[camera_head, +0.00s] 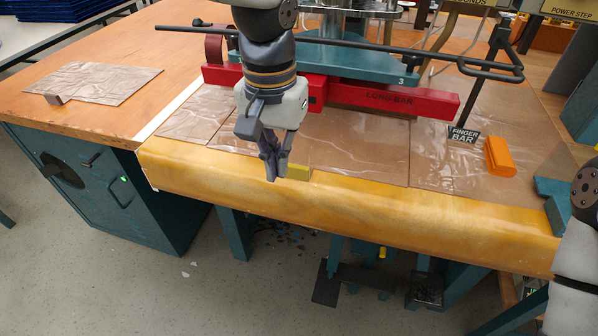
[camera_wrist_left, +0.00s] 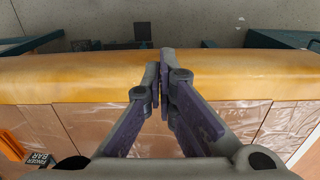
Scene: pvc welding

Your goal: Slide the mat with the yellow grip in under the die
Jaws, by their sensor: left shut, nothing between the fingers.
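The yellow grip (camera_head: 299,172) shows partly behind my left fingers, at the front edge of the bench in the head view. A clear, wrinkled mat (camera_head: 226,138) lies flat behind it; which sheet edges belong to the grip is hard to tell. The die, a red bar marked LONG BAR (camera_head: 390,97), sits farther back under a teal plate. My left gripper (camera_head: 271,176) is shut and empty, pointing down just beside the grip; touching or apart cannot be told. Its closed fingertips (camera_wrist_left: 160,58) show in the left wrist view over the padded edge. My right gripper is out of view.
A rounded yellow-orange edge (camera_head: 400,210) runs along the bench front. Another sheet (camera_head: 100,82) lies on the left table. A black rail (camera_head: 330,43) crosses above the die.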

